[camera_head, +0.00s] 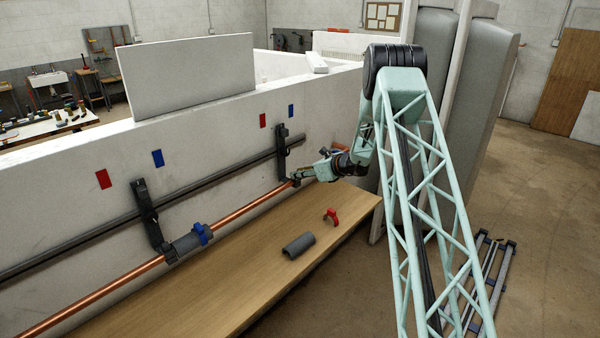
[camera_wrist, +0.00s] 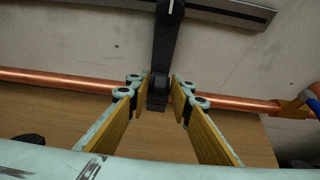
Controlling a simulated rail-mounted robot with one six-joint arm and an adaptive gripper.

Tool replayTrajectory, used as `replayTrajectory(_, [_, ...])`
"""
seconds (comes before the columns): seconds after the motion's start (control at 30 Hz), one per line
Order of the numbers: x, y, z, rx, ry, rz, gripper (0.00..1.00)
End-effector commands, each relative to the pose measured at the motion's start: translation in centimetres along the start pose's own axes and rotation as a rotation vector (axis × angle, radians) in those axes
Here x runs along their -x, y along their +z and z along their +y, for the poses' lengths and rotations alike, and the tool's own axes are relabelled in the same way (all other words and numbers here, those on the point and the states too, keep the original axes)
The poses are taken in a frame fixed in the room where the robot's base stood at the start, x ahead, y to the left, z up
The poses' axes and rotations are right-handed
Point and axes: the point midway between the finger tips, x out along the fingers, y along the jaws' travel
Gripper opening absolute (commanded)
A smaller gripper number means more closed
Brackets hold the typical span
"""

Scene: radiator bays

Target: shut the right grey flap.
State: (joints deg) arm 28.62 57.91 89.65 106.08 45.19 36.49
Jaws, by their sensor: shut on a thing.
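The right bracket (camera_head: 282,158) is a dark grey upright on the white wall, and its lower end meets the copper pipe. Its grey flap (camera_wrist: 158,92) is a small dark block at the pipe in the wrist view. My gripper (camera_wrist: 158,87) is shut on this flap, one finger on each side; it also shows in the head view (camera_head: 299,175). The copper pipe (camera_wrist: 60,78) passes behind the fingers. The flap is small and partly hidden by my gripper in the head view, so I cannot tell how far it is closed.
The left bracket (camera_head: 148,215) stands further along the pipe, beside a grey sleeve (camera_head: 186,243) with a blue clip (camera_head: 203,234). A loose grey half-shell (camera_head: 298,245) and a red clip (camera_head: 331,216) lie on the wooden bench (camera_head: 215,290). A dark rail (camera_head: 95,232) runs above the pipe.

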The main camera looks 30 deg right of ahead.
Motion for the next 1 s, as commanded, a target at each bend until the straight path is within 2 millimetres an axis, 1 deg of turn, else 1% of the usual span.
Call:
replayTrajectory(0.4, [-0.36,0.34,0.10,0.000,0.001,0.106,0.10])
replayTrajectory(1.0, [-0.82,0.45,0.17,-0.001,0.003,0.210,0.10])
